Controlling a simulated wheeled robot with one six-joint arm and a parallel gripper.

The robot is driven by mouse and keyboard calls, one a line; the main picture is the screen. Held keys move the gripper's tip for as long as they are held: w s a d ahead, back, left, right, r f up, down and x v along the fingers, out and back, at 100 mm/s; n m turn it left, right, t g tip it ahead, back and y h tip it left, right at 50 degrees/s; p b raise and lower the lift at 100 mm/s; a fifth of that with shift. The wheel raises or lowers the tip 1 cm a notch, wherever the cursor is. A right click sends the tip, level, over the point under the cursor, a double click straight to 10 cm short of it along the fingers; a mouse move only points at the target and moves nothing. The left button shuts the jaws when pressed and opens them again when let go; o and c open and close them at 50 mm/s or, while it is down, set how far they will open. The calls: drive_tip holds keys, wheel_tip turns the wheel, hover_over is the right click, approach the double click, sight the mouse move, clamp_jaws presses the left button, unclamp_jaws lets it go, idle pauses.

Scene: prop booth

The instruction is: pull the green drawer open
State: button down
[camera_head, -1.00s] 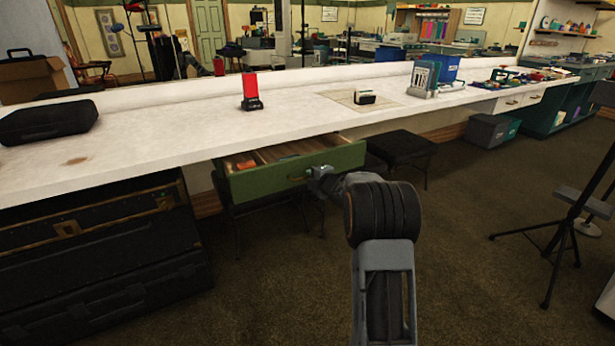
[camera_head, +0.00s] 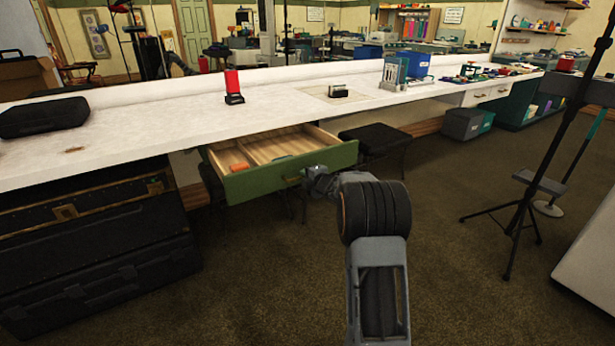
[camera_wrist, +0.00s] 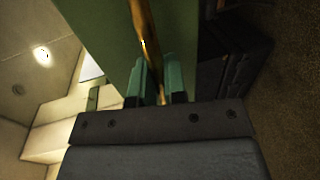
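The green drawer (camera_head: 258,181) under the white counter is pulled well out, and its wooden interior shows. In the wrist view its green front (camera_wrist: 185,35) fills the upper middle, with the brass handle (camera_wrist: 142,35) running across it. My gripper (camera_head: 304,178) is at the drawer front; the head view hides its fingertips partly behind my wrist. In the wrist view the two green fingers of my gripper (camera_wrist: 160,82) stand close on either side of the handle, shut on it. An orange item (camera_head: 239,167) lies inside the drawer.
The white counter (camera_head: 180,125) runs above the drawer. A black trunk (camera_head: 100,250) stands on the floor at left. A black stool (camera_head: 375,137) is just right of the drawer. A tripod stand (camera_head: 530,185) stands at right. The carpet in front is open.

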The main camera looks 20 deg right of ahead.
drive_tip(key=c, duration=1.2)
unclamp_jaws()
drive_tip(key=p+v, duration=0.3)
drive_tip(key=v, duration=1)
drive_tip(key=shift+s, duration=0.4)
drive_tip(key=shift+r, duration=0.1)
drive_tip(key=s+a+r+m+g+h+p, duration=0.25)
drive_tip(key=r+m+p, duration=0.25)
drive_tip(key=r+p, duration=0.4)
drive_tip(key=s+a+r+m+g+h+p, duration=0.1)
drive_tip(key=s+a+r+m+h+p, duration=0.3)
drive_tip(key=r+p, duration=0.55)
drive_tip(key=s+a+r+m+g+y+p, duration=0.2)
drive_tip(key=s+a+r+m+g+p, duration=0.2)
drive_tip(key=s, duration=0.5)
drive_tip(key=s+a+r+m+g+y+p, duration=0.2)
drive_tip(key=s+a+r+m+g+p, duration=0.2)
drive_tip(key=s+a+r+p, duration=0.5)
drive_tip(key=shift+s+a+m+y+p, duration=0.15)
drive_tip(key=shift+a+m+y+p, duration=0.2)
drive_tip(key=shift+m, duration=0.85)
